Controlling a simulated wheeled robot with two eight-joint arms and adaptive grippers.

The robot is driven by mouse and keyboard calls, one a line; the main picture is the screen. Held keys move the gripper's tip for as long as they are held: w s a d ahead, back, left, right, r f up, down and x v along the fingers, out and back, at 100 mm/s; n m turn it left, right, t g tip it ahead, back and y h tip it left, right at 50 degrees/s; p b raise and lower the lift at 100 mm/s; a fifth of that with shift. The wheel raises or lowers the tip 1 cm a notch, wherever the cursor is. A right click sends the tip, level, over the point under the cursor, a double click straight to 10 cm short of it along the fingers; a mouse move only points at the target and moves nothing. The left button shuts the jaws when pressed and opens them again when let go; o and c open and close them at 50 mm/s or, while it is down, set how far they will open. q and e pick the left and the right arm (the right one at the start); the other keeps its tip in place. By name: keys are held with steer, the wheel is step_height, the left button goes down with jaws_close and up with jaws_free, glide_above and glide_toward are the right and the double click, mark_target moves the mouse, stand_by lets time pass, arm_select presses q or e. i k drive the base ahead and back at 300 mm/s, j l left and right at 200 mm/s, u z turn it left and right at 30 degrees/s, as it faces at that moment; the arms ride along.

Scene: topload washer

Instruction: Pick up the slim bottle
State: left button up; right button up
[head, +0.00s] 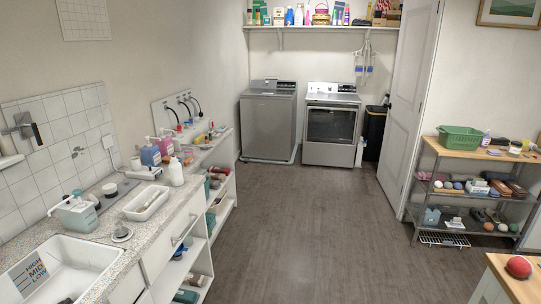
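Several bottles are in view, and I cannot tell which one is the slim bottle. A white bottle (176,173) stands upright on the left counter, close to its far end. A small pale bottle (486,139) stands on the top of the right rack, beside a green basket. Several bottles, among them a white one (299,15) and a blue one (289,16), stand on the high wall shelf at the back. Neither of my grippers shows in the head view.
The left counter (112,218) holds a sink (62,268), a white tray (147,203) and jugs. A grey topload washer (268,122) and a front-door machine (331,125) stand at the back. An open door (408,110) and the rack with the green basket (460,139) are right. The middle floor (300,225) is clear.

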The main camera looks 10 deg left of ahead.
mark_target(175, 169)
steer(key=i+u, duration=0.2)
steer(key=i, duration=0.3)
steer(key=i+l+u, duration=0.2)
steer(key=i, duration=0.35)
steer(key=i+u, duration=0.2)
steer(key=i, duration=0.3)
steer(key=i+u, duration=0.45)
steer(key=i+l+u, duration=0.1)
steer(key=i+u, duration=0.35)
steer(key=i, duration=0.4)
